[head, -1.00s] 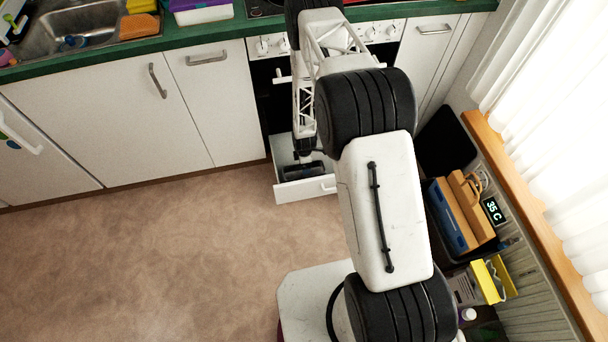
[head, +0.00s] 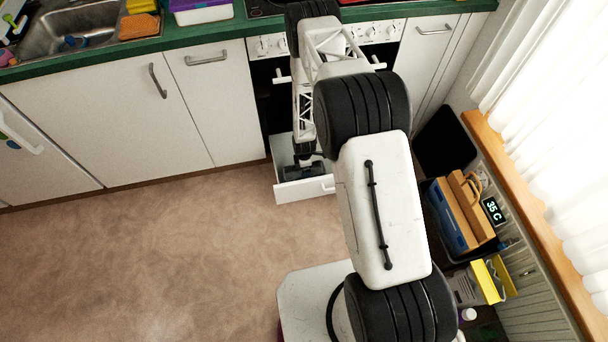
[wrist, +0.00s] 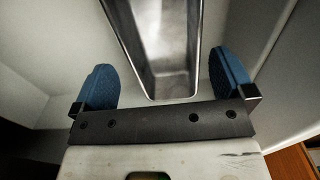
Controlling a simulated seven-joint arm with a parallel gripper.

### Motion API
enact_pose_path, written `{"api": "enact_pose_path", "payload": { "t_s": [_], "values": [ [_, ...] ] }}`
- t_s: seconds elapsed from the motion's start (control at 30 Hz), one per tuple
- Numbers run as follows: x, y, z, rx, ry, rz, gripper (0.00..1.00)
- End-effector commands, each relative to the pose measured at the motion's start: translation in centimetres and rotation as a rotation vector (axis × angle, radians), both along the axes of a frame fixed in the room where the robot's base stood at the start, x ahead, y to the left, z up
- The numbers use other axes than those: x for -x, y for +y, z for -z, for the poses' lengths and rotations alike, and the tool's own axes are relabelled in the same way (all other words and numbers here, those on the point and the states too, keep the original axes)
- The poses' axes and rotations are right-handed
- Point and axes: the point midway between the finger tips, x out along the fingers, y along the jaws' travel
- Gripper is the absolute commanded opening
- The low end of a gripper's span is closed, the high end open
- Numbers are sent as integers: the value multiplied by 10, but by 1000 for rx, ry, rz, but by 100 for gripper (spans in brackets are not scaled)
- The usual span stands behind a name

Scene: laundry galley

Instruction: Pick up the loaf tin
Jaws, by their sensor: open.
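The loaf tin (wrist: 165,52) is a long grey metal tin with sloping sides. In the wrist view it lies in the pale drawer, its near end close to the middle of my gripper. My gripper (wrist: 162,74) is open, with one blue-padded finger to each side of the tin's near end. I see no grip on the tin. In the head view my gripper (head: 302,173) is down in the open white drawer (head: 306,190) below the oven. The tin cannot be made out there.
Drawer walls rise close on both sides in the wrist view. White cabinets (head: 110,125) and a green counter (head: 150,44) stand along the back. A dark bin with a wooden caddy (head: 468,200) is at right. The floor at left is clear.

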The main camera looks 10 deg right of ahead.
Motion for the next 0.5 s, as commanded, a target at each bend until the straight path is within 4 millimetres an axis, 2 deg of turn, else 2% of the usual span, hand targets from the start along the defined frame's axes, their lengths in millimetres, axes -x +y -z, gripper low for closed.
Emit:
{"api": "enact_pose_path", "payload": {
  "t_s": [0.5],
  "values": [
    [3,0,41,0,0,0,100]
  ]
}}
